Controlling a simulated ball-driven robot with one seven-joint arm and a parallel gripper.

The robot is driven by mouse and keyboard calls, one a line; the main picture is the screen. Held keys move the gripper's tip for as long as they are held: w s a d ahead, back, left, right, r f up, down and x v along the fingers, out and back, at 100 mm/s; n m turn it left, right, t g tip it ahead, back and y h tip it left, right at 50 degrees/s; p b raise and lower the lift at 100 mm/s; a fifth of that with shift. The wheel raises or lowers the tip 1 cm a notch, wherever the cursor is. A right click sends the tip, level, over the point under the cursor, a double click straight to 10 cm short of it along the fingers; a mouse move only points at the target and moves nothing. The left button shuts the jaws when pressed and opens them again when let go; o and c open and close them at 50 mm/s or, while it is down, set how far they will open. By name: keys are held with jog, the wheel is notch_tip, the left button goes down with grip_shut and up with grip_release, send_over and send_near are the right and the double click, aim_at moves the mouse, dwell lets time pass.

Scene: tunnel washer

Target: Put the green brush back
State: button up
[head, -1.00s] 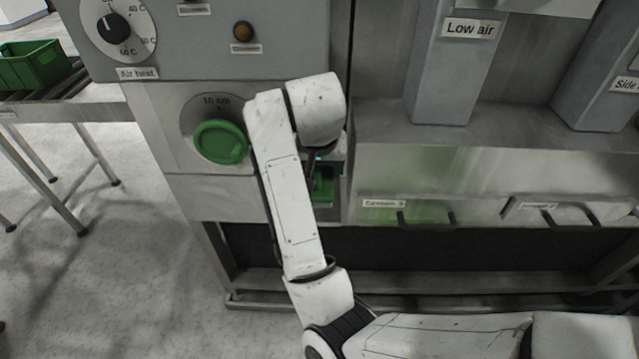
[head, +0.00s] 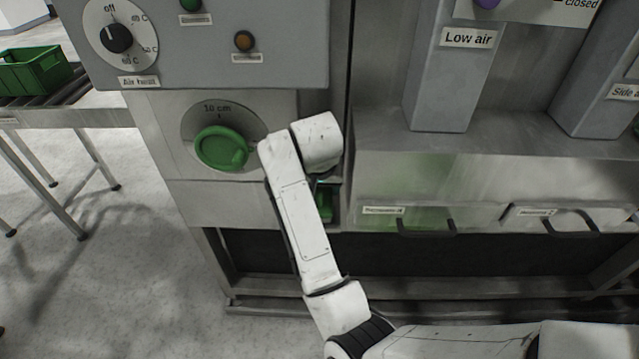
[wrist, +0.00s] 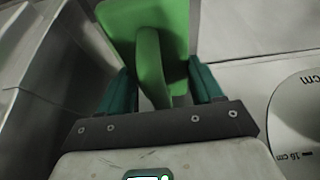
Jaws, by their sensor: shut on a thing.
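The green brush (wrist: 150,22) shows in the wrist view as a flat green block with a curved green handle. The handle sits between the two teal fingers of my gripper (wrist: 163,80), which is shut on it. In the head view, my gripper (head: 322,186) is mostly hidden behind my white arm, in front of the machine's lower front. A bit of green (head: 324,207) shows just below it, probably the brush. I cannot tell whether the brush touches anything.
Drawers with dark handles (head: 427,227) are to the right, below a grey chute labelled Low air (head: 455,75). A green crate (head: 35,68) stands on rollers at far left.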

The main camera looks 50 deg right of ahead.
jog(key=shift+f, duration=0.1)
jog(key=o, duration=1)
jog(key=p+v, duration=0.2)
jog(key=v, duration=0.9)
jog(key=shift+w, duration=0.1)
jog(key=shift+a+r+p, duration=0.15)
jog(key=shift+r+p, duration=0.3)
jog(key=shift+r, duration=0.2)
